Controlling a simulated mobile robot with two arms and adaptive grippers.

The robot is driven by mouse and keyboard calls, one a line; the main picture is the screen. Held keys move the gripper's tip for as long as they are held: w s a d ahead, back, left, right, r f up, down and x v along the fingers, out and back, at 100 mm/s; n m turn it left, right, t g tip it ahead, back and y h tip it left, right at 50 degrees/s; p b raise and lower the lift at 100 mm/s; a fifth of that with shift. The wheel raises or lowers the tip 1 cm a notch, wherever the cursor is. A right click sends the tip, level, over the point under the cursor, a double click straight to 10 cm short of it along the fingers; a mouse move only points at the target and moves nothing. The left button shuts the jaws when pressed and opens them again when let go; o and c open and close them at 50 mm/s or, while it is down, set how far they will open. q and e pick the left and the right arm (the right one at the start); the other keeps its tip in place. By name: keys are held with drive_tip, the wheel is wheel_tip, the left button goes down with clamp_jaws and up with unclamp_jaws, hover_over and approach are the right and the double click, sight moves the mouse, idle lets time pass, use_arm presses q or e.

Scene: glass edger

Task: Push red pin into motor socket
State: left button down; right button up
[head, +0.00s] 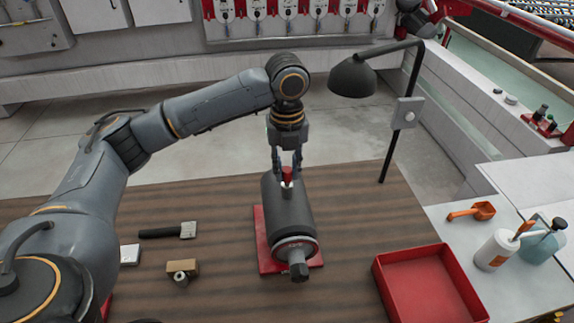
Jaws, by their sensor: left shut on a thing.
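The red pin (287,174) stands upright at the upper rear end of the dark cylindrical motor (285,212). The motor lies on a red base plate (263,242) on the brown table. My left gripper (287,168) points down over the motor, shut on the red pin. The pin's lower end and the socket are hidden, so I cannot tell how deep the pin sits. My right gripper is not in view.
A red tray (428,287) lies to the right of the motor. A black lamp (353,77) on a post stands behind it. A dark-handled brush (168,231) and a small wooden block (183,267) lie left. Bottles (497,250) stand on the white side table.

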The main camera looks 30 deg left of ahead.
use_arm(q)
drive_tip(key=shift+f, duration=0.75)
drive_tip(key=c, duration=1.1)
unclamp_jaws()
drive_tip(key=shift+o, duration=0.2)
drive_tip(key=shift+r, duration=0.1)
wheel_tip(320, 180, up, 12)
